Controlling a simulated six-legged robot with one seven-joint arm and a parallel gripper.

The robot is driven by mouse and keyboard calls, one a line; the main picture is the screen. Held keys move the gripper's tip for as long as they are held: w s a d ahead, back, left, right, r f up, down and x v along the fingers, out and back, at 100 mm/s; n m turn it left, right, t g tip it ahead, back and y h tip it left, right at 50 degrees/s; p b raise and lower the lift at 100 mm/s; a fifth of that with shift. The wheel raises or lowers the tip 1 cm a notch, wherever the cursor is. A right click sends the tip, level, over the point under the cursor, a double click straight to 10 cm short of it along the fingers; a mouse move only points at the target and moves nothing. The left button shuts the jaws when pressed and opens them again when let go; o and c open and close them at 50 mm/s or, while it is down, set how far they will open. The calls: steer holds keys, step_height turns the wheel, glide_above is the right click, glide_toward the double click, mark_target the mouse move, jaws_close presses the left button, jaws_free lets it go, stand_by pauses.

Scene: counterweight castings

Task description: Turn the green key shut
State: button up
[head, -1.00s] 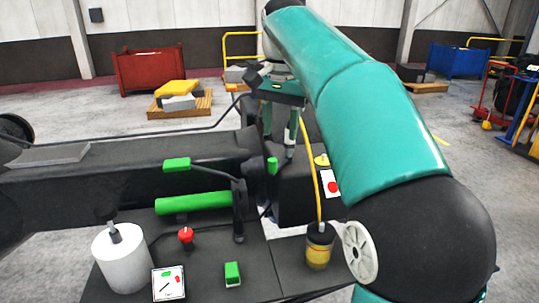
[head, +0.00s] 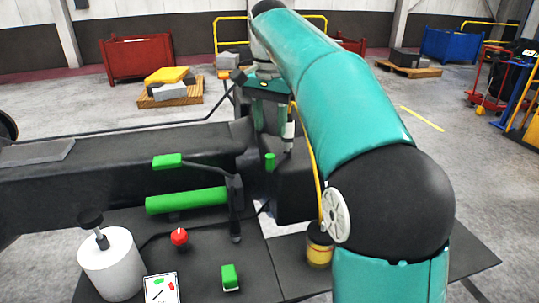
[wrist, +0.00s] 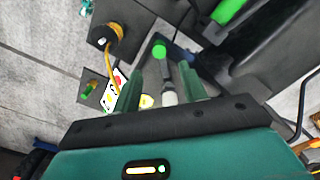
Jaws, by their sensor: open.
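A small green key (head: 270,161) stands upright by the end of the dark beam in the head view. What looks like its round green end (wrist: 159,50) shows in the wrist view, just beyond my fingertips, with a grey stem below it. My gripper (head: 273,135) points down above and slightly behind the key. In the wrist view its two fingers (wrist: 163,90) are apart, with a pale cylinder showing between them. I cannot tell whether any finger touches the key.
A green cylinder (head: 187,201), a red knob (head: 179,237), a green block (head: 230,278) and a white cylinder (head: 110,267) are near me. A yellow cable runs to a yellow-and-black pot (head: 319,249). A red bin (head: 139,58) stands far back on open floor.

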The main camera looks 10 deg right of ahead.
mark_target(270, 156)
steer(key=f, duration=0.8)
steer(key=shift+s+f, duration=0.2)
steer(key=shift+f, duration=0.05)
steer(key=shift+w+f, duration=0.15)
steer(key=shift+f, duration=0.25)
jaws_close()
